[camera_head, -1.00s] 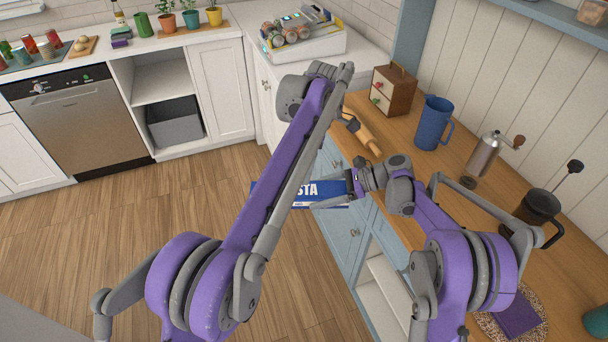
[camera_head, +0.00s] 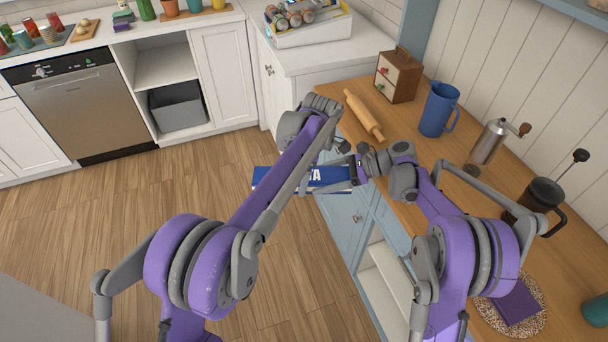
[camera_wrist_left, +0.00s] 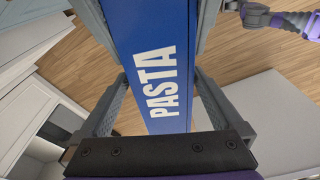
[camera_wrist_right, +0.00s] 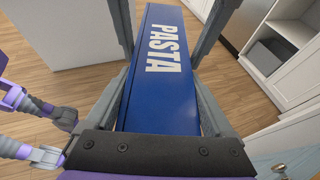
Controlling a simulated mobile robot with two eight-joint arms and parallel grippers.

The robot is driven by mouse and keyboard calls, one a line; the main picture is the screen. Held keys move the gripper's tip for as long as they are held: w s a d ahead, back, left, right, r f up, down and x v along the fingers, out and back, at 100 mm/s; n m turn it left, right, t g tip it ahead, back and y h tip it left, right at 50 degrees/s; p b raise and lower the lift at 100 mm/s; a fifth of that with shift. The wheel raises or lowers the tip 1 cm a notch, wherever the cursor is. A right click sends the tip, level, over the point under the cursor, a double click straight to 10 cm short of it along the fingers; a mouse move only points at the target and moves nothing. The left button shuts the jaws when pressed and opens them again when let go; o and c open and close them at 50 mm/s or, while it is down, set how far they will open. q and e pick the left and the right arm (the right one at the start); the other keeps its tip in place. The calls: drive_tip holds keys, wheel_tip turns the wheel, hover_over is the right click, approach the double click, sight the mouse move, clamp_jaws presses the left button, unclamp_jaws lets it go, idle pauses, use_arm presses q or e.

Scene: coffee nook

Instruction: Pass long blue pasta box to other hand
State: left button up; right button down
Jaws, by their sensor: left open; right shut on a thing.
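The long blue pasta box (camera_head: 328,177) is held level in the air in front of the counter, with its middle partly behind my left arm in the head view. My right gripper (camera_head: 349,172) is shut on the end of the box nearer the counter. In the right wrist view, the box (camera_wrist_right: 160,85) runs away between the fingers. My left gripper (camera_wrist_left: 151,45) is open, with its fingers on either side of the box in the left wrist view, where "PASTA" reads clearly. In the head view it is mostly hidden by its own arm.
The floor at left is clear.

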use_arm(q)
drive_tip(key=c, duration=1.6)
use_arm(e)
drive_tip(key=shift+s, duration=0.1)
unclamp_jaws()
drive_tip(key=v, duration=1.2)
drive_tip(key=s+a+n+t+h, duration=0.2)
drive_tip(key=s+n+h, duration=0.5)
drive_tip(key=s, duration=0.8)
drive_tip(key=s+d+f+n+t+h, duration=0.2)
drive_tip(key=s+d+n+h, duration=0.1)
drive_tip(key=s+n, duration=0.2)
drive_tip(key=s+d+f+n+t+h, duration=0.1)
drive_tip(key=s+d+f+n+h, duration=0.2)
drive_tip(key=s, duration=0.7)
drive_tip(key=shift+s+n+t, duration=0.25)
drive_tip(key=shift+n+t, duration=0.15)
drive_tip(key=shift+n, duration=0.9)
